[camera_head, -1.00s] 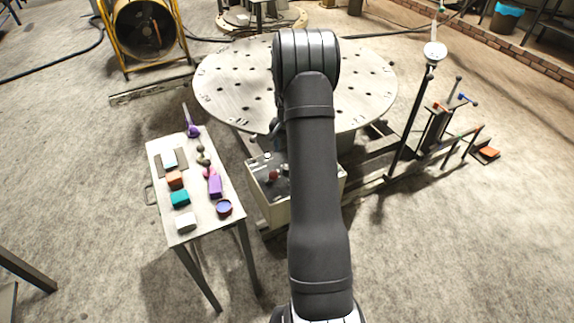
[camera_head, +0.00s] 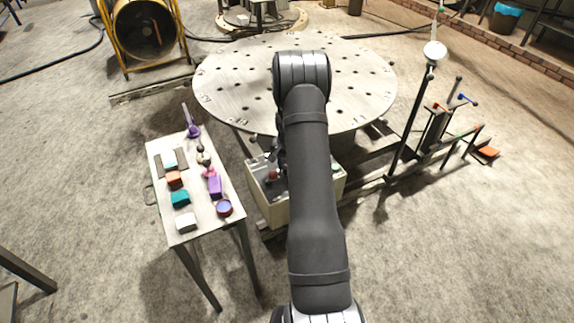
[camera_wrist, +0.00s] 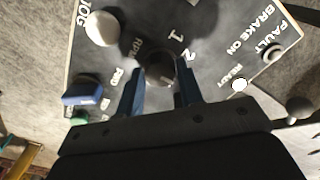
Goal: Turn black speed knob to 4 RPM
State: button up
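The black speed knob (camera_wrist: 160,70) is in the upper middle of the wrist view, on a dark control panel (camera_wrist: 215,55) with white "RPM", "1" and "2" markings around it. The "4" and the knob's pointer cannot be made out. My gripper (camera_wrist: 160,77) has its two blue fingers apart, one on each side of the knob. I see no clear contact between fingers and knob. In the head view the control box (camera_head: 270,213) stands below the round table's front edge, and my arm hides the gripper and the knob.
On the panel around the knob are a white round knob (camera_wrist: 101,29), a blue switch (camera_wrist: 84,92), a green button (camera_wrist: 79,121) and a pale lamp (camera_wrist: 239,85). The round perforated table (camera_head: 225,85) overhangs the box. A side table (camera_head: 208,220) with small items stands left.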

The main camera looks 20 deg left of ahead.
jog(key=c, duration=0.4)
jog(key=m, duration=0.4)
jog(key=shift+m, duration=0.3)
jog(key=m, duration=0.4)
dwell(0.4)
jog(key=o, duration=1)
